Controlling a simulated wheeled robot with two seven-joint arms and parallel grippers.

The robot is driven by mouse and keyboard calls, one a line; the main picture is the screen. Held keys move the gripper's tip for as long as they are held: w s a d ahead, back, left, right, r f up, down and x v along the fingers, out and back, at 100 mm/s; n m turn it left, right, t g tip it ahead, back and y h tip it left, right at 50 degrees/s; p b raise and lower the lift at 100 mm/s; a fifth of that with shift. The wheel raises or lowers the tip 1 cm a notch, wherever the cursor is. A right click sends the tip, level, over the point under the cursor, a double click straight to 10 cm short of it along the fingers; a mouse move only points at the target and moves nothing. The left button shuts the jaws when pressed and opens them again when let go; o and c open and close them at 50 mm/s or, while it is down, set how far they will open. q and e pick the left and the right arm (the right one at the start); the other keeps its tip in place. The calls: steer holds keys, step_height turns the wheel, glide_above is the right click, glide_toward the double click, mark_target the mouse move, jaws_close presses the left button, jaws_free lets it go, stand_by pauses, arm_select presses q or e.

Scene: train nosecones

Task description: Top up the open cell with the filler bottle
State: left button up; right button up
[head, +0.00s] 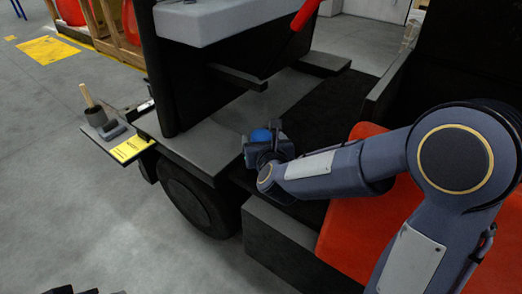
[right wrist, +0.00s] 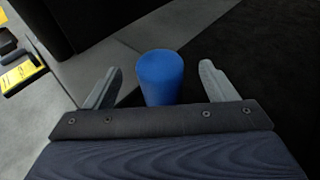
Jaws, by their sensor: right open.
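A plain blue cylinder, which may be the filler bottle (right wrist: 160,78), stands upright between the fingers of my right gripper (right wrist: 160,88) in the right wrist view. The fingers are open, with a gap on each side of it. In the head view the blue top of the bottle (head: 261,135) shows just behind my right gripper (head: 262,142), which hides its lower part. I cannot make out an open cell in either view.
A grey ledge (head: 190,150) and a dark upright post (head: 160,70) stand left of the gripper. A small shelf at the left holds a wooden-handled tool (head: 92,108) beside a yellow label (head: 132,149). An orange-red seat (head: 345,235) lies under my right arm.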

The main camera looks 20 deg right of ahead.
mark_target(262, 136)
steer(key=x, duration=0.4)
steer(key=shift+w+b, duration=0.2)
steer(key=shift+b, duration=0.1)
steer(key=shift+c, duration=0.5)
jaws_close()
